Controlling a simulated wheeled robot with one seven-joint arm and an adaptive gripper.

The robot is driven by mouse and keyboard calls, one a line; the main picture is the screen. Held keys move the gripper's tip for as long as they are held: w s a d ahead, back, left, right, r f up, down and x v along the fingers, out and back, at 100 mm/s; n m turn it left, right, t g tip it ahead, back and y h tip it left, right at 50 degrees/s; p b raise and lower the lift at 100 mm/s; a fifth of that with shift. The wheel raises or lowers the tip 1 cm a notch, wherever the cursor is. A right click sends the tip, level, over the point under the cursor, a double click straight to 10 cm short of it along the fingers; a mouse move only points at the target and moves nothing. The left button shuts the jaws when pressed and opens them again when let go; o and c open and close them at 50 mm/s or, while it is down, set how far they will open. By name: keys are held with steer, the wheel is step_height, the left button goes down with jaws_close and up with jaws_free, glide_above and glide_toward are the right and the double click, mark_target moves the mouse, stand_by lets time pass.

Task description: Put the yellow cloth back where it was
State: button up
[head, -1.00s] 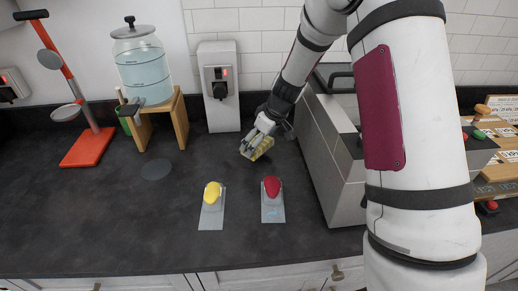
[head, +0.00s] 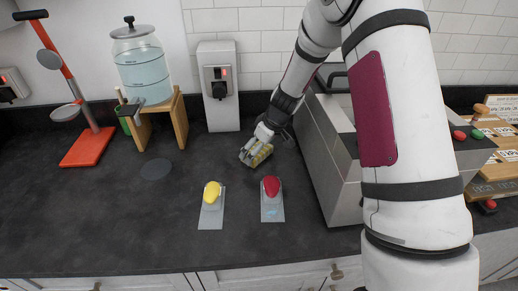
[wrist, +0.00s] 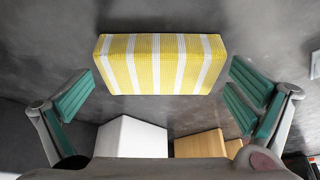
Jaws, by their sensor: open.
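The yellow cloth (wrist: 160,65) is a folded block with white stripes. In the wrist view it lies crosswise ahead of my gripper, looking flat on the dark counter. In the head view the cloth (head: 262,156) shows partly, right at my gripper's fingers, behind the red button. My gripper (wrist: 161,98) is open, with one teal-padded finger left of the cloth and the other to its right. Gaps show between the pads and the cloth's ends. My gripper (head: 257,146) hides part of the cloth in the head view.
A yellow button (head: 212,193) and a red button (head: 271,188) stand on plates in front.

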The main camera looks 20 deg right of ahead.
steer(key=s+r+m, duration=0.1)
steer(key=s+r, duration=0.3)
steer(key=r, duration=0.5)
steer(key=s+r, duration=0.5)
steer(key=r, duration=0.4)
steer(key=s+r+m+h, duration=0.1)
steer(key=s+r+m, duration=0.2)
steer(key=s, duration=1)
steer(key=s+r+m+t+h, duration=0.1)
steer(key=s+r, duration=0.5)
steer(key=s, duration=0.7)
steer(key=shift+s+r+m+h, duration=0.2)
steer(key=shift+m+h, duration=0.1)
steer(key=shift+m, duration=0.6)
